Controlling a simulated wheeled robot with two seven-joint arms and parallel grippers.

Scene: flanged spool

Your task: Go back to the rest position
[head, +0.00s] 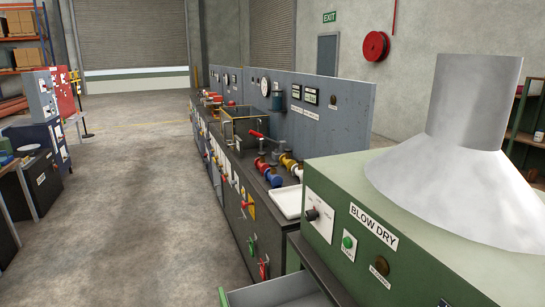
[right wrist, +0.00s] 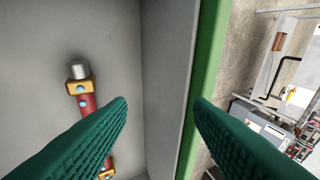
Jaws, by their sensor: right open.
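My right gripper (right wrist: 160,100) shows in the right wrist view as two ribbed green fingers, spread apart with nothing between the tips. Behind the gap is the grey side wall (right wrist: 165,60) of an open drawer with a green rim (right wrist: 205,60). A red spool-like piece (right wrist: 88,104) with yellow flanges and a grey rounded end lies on the drawer floor to the left, apart from the fingers and partly hidden by the left one. Neither gripper shows in the head view.
In the head view the open drawer (head: 275,293) juts out at the bottom, below a green BLOW DRY cabinet (head: 345,185) with a metal hood (head: 450,175). A long bench (head: 240,165) carries coloured pipe fittings and a white tray (head: 288,203). The concrete floor (head: 130,200) to the left is clear.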

